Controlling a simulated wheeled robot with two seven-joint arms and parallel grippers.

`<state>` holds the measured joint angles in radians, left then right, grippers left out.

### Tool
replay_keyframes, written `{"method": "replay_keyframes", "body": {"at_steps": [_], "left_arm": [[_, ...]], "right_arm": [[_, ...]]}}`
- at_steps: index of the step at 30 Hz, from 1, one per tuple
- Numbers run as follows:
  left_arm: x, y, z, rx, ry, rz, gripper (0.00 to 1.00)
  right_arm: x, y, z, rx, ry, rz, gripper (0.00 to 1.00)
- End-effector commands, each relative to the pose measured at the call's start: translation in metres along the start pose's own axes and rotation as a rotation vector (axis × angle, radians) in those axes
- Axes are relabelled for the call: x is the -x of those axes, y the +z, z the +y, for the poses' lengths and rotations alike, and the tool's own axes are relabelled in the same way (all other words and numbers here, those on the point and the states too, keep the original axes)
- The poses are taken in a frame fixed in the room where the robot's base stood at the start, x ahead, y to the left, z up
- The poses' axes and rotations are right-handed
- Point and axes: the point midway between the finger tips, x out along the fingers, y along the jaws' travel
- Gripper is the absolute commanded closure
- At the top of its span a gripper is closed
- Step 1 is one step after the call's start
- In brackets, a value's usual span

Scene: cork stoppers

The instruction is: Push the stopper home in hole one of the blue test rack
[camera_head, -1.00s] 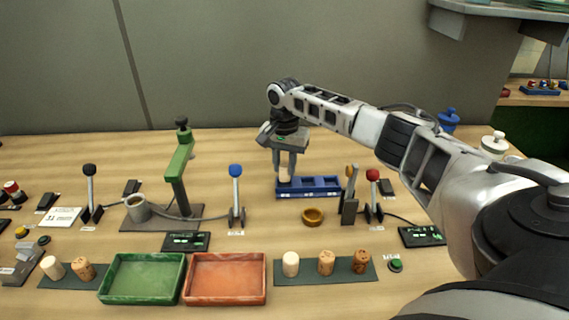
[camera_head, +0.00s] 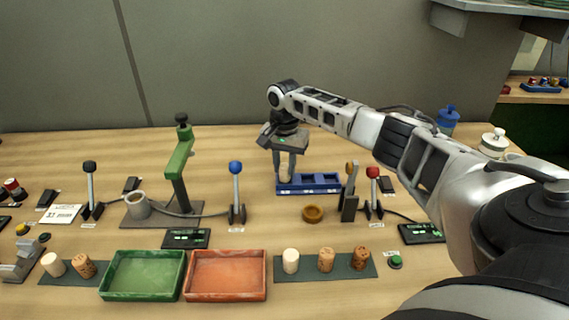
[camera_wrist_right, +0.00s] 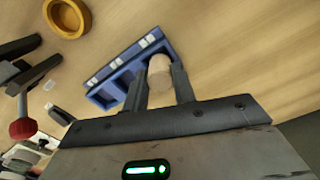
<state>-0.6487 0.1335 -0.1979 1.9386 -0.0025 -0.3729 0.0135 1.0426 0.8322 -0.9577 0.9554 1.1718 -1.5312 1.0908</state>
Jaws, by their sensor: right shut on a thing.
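The blue test rack (camera_head: 316,183) stands toward the back of the table, with compartments in a row. My right gripper (camera_head: 284,170) is over the rack's left end, pointing down. It is shut on a pale stopper (camera_head: 284,172), whose lower end is at the rack's leftmost compartment. In the right wrist view the stopper (camera_wrist_right: 160,72) is between the fingers at one end of the rack (camera_wrist_right: 128,70). How deep it sits cannot be told. My left gripper is not in view.
A brown ring (camera_head: 313,214) lies in front of the rack. Green (camera_head: 142,293) and orange (camera_head: 226,294) trays and a mat with stoppers (camera_head: 326,260) are in front.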

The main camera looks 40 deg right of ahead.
Motion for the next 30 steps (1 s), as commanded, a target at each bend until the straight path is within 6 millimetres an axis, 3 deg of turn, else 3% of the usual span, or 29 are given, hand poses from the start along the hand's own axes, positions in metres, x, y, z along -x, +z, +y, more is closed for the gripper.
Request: {"method": "replay_keyframes", "body": {"at_steps": [30], "left_arm": [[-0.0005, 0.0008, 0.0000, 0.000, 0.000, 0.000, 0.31]], "right_arm": [[-0.0095, 0.0001, 0.0003, -0.001, 0.001, -0.001, 0.94]]}}
